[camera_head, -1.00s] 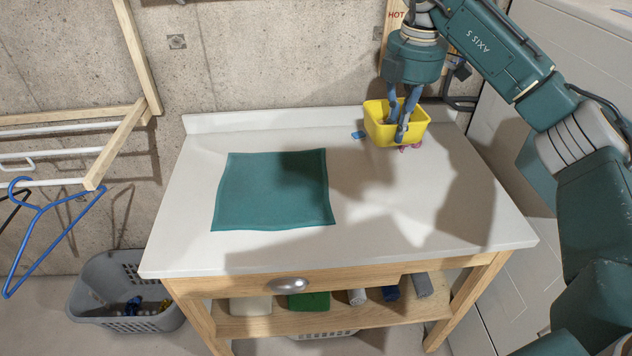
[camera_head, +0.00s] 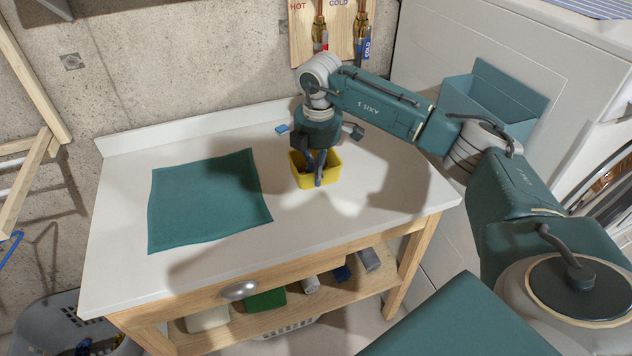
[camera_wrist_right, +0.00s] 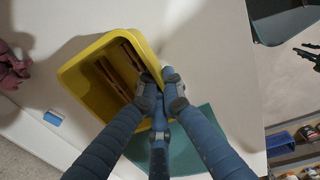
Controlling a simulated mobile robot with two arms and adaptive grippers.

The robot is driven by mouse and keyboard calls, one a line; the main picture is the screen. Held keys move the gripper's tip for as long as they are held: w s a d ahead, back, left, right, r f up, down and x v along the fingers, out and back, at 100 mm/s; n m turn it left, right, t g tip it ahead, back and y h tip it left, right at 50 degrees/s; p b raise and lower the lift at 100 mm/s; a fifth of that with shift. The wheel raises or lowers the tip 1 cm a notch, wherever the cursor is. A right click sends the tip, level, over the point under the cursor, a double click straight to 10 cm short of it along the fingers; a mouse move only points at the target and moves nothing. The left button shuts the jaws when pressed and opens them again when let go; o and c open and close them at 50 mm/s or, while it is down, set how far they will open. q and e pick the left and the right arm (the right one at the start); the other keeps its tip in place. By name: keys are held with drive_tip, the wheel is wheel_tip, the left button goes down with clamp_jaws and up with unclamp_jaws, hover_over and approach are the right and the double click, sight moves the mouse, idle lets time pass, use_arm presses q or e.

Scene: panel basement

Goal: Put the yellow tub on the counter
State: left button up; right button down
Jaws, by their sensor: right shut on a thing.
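The yellow tub (camera_head: 299,177) is over the white counter (camera_head: 345,222), right of the teal cloth (camera_head: 205,200). My right gripper (camera_head: 317,174) reaches down from above and is shut on the tub's rim. In the right wrist view, the fingers (camera_wrist_right: 160,88) pinch one side of the tub (camera_wrist_right: 78,78), which holds brown wooden-looking pieces. I cannot tell whether the tub's bottom touches the counter. My left gripper is not in view.
A small blue item (camera_head: 282,128) lies behind the tub; a pink cloth (camera_wrist_right: 12,70) shows in the right wrist view. Hot and cold taps are on the wall behind. A white machine (camera_head: 440,50) stands right. The counter's front right is clear.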

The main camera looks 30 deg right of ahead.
wheel_tip(320, 180, down, 3)
drive_tip(key=shift+r, duration=0.15)
drive_tip(key=shift+f+p, duration=0.3)
drive_tip(key=shift+f, duration=0.05)
drive_tip(key=shift+f, duration=0.15)
drive_tip(key=c, duration=1.9)
unclamp_jaws()
